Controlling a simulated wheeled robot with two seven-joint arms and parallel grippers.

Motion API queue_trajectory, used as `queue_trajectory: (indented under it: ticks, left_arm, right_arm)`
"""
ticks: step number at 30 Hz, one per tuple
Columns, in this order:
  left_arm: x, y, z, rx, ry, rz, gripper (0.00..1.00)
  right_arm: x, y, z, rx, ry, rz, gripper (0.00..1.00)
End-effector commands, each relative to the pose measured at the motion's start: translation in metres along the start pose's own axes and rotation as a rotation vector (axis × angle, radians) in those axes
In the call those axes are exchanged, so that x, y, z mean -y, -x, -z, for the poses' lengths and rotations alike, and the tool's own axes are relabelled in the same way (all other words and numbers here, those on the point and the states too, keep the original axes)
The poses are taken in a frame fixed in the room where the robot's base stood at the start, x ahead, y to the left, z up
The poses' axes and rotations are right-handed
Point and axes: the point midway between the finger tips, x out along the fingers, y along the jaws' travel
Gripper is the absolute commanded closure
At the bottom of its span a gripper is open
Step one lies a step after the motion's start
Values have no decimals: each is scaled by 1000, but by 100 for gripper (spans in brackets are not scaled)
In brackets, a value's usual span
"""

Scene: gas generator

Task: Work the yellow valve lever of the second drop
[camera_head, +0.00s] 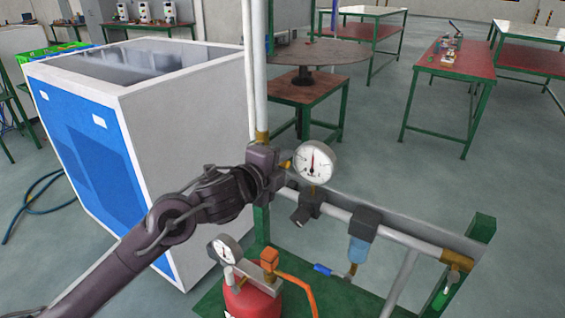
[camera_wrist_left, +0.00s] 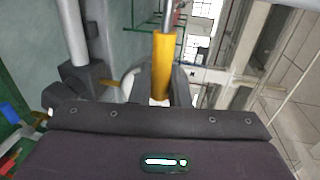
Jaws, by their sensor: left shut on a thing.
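My left gripper (camera_head: 272,163) is at the vertical white pipe, just left of the upper pressure gauge (camera_head: 314,162). It is shut on the yellow valve lever (camera_head: 286,165), of which only a small end shows past the gripper in the head view. In the left wrist view the yellow lever (camera_wrist_left: 164,62) rises from behind the dark gripper body as a smooth yellow bar. The gripper hides the valve body and most of the lever in the head view. My right gripper is not in view.
The pipe frame (camera_head: 400,233) carries a blue-bowled filter (camera_head: 359,245). Below stands a red cylinder (camera_head: 252,299) with a second gauge (camera_head: 224,250) and an orange hose (camera_head: 300,283). A large white and blue cabinet (camera_head: 190,110) stands at the left. Worktables stand behind.

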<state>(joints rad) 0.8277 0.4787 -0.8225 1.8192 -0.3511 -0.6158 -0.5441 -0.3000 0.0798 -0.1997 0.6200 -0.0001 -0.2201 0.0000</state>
Motion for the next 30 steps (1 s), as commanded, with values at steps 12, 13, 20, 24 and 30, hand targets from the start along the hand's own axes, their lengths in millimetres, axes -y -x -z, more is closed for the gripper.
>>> queue_trajectory:
  ticks: [12,13,20,24,30]
  left_arm:
    - [-2,0,0,-1,-1,-3,65]
    - [-2,0,0,-1,-1,-3,65]
    - [-3,24,0,0,-2,-3,65]
    - [-3,49,0,0,-2,-4,65]
    - [-3,73,0,0,-1,-5,65]
  right_arm:
    - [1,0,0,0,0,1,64]
    - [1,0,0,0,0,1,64]
    - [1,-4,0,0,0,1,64]
    - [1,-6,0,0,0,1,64]
    - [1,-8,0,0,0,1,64]
